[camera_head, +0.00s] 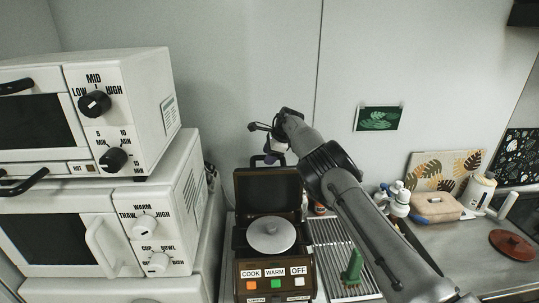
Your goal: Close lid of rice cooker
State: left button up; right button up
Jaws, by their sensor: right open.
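The rice cooker is a dark brown box with a front panel (274,285) marked COOK, WARM and OFF, at the bottom middle of the head view. Its lid (268,190) stands open, upright at the back of the body. A round grey disc (271,234) with a small knob lies in the opening. My right gripper (272,154) is open, above and behind the lid's top edge. Its fingers are small and partly hidden, and I cannot tell whether they touch the lid. My left gripper is not in view.
Two stacked white ovens (176,180) stand close on the left. A ribbed rack (328,245) with a green brush-like object (352,268) lies right of the cooker. Bottles (399,200), a tan case (436,207) and a red-brown lid (511,245) sit further right. The wall is close behind.

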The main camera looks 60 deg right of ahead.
jog(key=shift+c, duration=0.2)
grip_shut()
dwell(0.3)
